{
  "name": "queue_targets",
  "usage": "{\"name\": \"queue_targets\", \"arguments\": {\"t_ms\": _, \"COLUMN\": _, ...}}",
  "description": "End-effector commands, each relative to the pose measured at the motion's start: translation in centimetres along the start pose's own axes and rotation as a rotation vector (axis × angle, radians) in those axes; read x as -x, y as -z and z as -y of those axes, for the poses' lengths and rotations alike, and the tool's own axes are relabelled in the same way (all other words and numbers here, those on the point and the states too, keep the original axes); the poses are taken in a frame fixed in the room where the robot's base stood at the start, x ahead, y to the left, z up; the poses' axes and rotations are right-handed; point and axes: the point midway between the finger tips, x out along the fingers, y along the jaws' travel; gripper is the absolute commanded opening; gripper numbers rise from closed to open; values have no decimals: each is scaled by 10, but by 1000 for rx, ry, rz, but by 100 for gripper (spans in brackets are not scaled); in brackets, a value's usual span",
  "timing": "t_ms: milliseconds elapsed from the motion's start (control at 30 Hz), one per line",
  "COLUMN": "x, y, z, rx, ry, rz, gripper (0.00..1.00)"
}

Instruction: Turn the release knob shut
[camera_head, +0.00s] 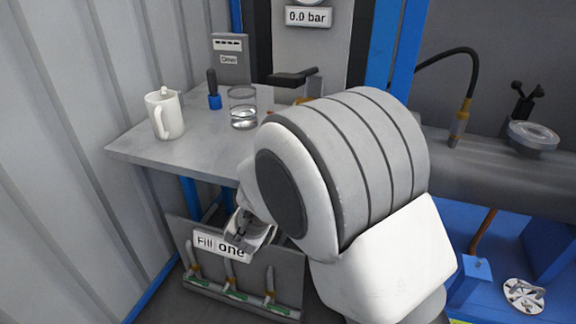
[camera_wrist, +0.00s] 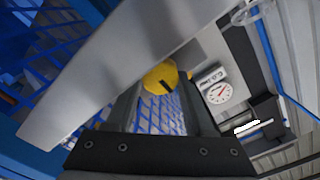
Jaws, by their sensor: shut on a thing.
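The yellow round knob (camera_wrist: 160,77) with a dark slot shows in the wrist view, at the far end of my fingers. I take it to be the release knob. My gripper (camera_wrist: 163,92) has its two dark fingers on either side of this knob and is shut on it. The exact contact is partly hidden. In the head view my arm's large white and grey links cover the middle, and I cannot make out the fingertips or the knob there.
A pale bar (camera_wrist: 110,75) crosses the wrist view close by. A round gauge (camera_wrist: 219,93) is right of the knob. In the head view, a white jug (camera_head: 165,113) and a glass (camera_head: 243,108) stand on the grey table (camera_head: 135,147), below a "0.0 bar" display (camera_head: 308,17).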

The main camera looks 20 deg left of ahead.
Motion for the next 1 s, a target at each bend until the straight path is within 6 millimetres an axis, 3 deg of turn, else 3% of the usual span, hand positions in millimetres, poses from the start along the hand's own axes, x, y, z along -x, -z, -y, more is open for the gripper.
{"name": "queue_targets", "arguments": {"t_ms": 533, "x": 1, "y": -1, "z": 0, "rx": -27, "ry": -1, "rz": 2, "gripper": 0}}
{"name": "queue_targets", "arguments": {"t_ms": 567, "x": 1, "y": -1, "z": 0, "rx": -27, "ry": -1, "rz": 3, "gripper": 55}}
{"name": "queue_targets", "arguments": {"t_ms": 600, "x": 1, "y": -1, "z": 0, "rx": -27, "ry": -1, "rz": 2, "gripper": 62}}
{"name": "queue_targets", "arguments": {"t_ms": 633, "x": 1, "y": -1, "z": 0, "rx": -26, "ry": -1, "rz": 2, "gripper": 66}}
{"name": "queue_targets", "arguments": {"t_ms": 1000, "x": 5, "y": 0, "z": 0, "rx": -25, "ry": -1, "rz": 2, "gripper": 66}}
